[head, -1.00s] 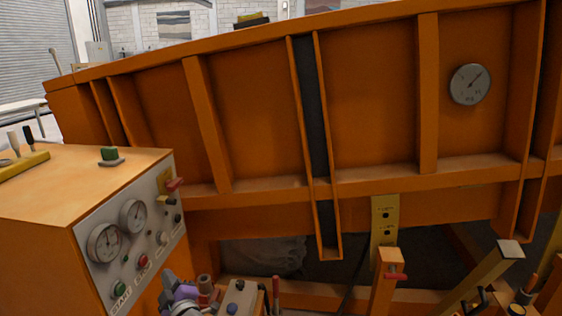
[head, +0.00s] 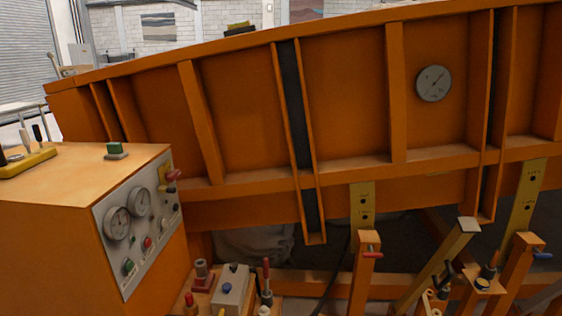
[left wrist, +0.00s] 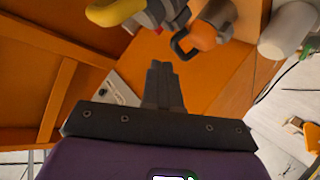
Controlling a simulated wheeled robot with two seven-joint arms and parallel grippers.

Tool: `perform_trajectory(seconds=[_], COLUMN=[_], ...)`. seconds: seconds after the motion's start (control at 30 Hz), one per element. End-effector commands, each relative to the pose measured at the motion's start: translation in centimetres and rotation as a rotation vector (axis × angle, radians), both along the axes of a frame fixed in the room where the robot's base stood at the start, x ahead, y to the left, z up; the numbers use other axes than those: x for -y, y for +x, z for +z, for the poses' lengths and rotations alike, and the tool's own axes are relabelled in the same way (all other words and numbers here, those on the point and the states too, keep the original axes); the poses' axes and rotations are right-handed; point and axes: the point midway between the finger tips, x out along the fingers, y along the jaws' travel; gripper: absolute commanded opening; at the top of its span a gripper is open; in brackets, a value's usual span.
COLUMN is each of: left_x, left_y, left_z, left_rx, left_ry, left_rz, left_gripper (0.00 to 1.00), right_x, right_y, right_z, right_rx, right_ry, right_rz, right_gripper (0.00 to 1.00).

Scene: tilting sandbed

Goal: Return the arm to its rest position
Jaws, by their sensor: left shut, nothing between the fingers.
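My left gripper (left wrist: 163,88) shows in the left wrist view. Its dark fingers are together, with nothing between them. The purple wrist housing fills the bottom of that view. Orange panels lie beyond the fingers, and the gripper appears apart from them. In the head view I see neither my left gripper nor my right gripper.
The tilted orange sandbed (head: 245,105) spans the head view, with a round dial (head: 434,83) on its side. An orange control cabinet (head: 60,230) with gauges and buttons stands at left. A grey box (head: 232,288) and small red-capped parts sit low in front.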

Motion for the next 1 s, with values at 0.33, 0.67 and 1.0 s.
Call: perform_trajectory(seconds=[0.33,0.67,1.0], left_x=[10.5,15.6,15.7], left_y=[-16.6,-26.9,-27.0], left_z=[-15.5,-17.2,-17.2], left_rx=[-0.689,-0.948,-0.952], left_ry=[-0.175,-0.310,-0.312], left_rz=[-0.508,-0.799,-0.804], left_gripper=[0.00,0.00,0.00], right_x=[0.0,0.0,0.0], right_y=[0.0,0.0,0.0], right_z=[1.6,2.1,2.1], right_rx=[0.001,0.001,0.000], right_ry=[0.000,0.000,0.000], right_rz=[0.000,0.000,0.000], right_gripper=[0.43,0.43,0.43])
